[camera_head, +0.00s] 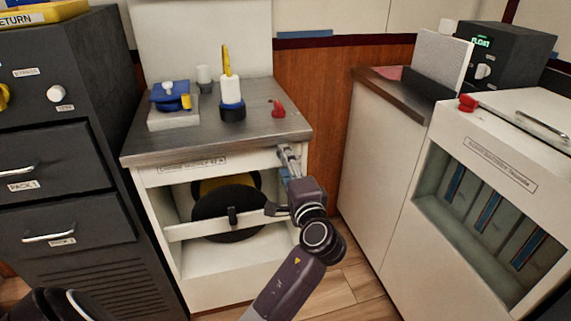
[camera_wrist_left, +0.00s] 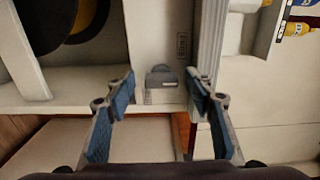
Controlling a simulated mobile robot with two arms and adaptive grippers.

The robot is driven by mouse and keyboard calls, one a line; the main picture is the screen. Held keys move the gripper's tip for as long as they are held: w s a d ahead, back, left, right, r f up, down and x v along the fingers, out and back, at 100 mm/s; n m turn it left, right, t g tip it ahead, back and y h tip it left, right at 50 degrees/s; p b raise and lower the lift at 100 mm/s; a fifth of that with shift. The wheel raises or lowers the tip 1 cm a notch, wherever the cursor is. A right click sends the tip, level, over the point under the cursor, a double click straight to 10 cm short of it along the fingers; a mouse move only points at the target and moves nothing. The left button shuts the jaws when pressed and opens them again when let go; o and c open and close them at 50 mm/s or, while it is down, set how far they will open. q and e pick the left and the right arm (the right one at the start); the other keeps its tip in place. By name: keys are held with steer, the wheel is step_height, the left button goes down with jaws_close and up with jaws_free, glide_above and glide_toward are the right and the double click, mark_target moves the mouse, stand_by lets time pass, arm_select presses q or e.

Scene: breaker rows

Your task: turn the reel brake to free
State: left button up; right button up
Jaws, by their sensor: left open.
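The reel (camera_head: 213,207) is a dark disc with a yellow part, inside the open front of the white cabinet in the head view. It also shows at the upper left of the left wrist view (camera_wrist_left: 60,28). My left gripper (camera_head: 287,156) is at the cabinet's right front edge, below the counter. In the left wrist view its blue fingers are open, with a small dark grey lever (camera_wrist_left: 160,76), apparently the reel brake, ahead between their tips. The fingers look apart from it. A small label (camera_wrist_left: 182,45) is beside it. In the head view the lever is hidden by my gripper.
A white bar (camera_head: 190,228) crosses the reel opening. The counter (camera_head: 180,145) holds a blue-and-yellow item (camera_head: 170,97), a dark cup with a yellow tool (camera_head: 232,108) and a red piece (camera_head: 278,109). Dark drawers (camera_head: 55,205) stand left, a white cabinet (camera_head: 500,180) right.

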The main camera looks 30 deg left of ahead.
arm_select(q)
steer(key=v, duration=0.8)
stand_by(0.6)
